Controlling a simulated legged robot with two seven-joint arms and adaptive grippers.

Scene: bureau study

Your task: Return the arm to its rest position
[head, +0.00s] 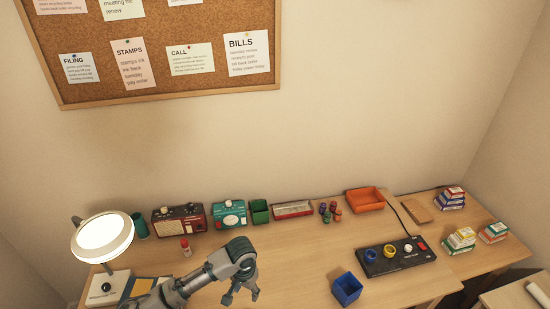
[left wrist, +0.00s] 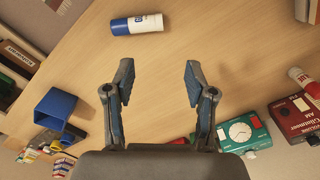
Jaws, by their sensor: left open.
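My left arm reaches in from the bottom left of the head view. My left gripper (head: 242,294) hangs over the desk (head: 290,270), its fingers pointing down. In the left wrist view the left gripper (left wrist: 158,78) has its two fingers spread wide, with only bare desk between them. It holds nothing. A white and blue cylinder (left wrist: 137,24) lies on the desk beyond the fingertips, apart from them. My right gripper is in neither view.
A blue open bin (head: 346,288) stands right of the gripper, near a black panel (head: 398,255). A lamp (head: 103,237) stands left. Desk between gripper and bin is clear.

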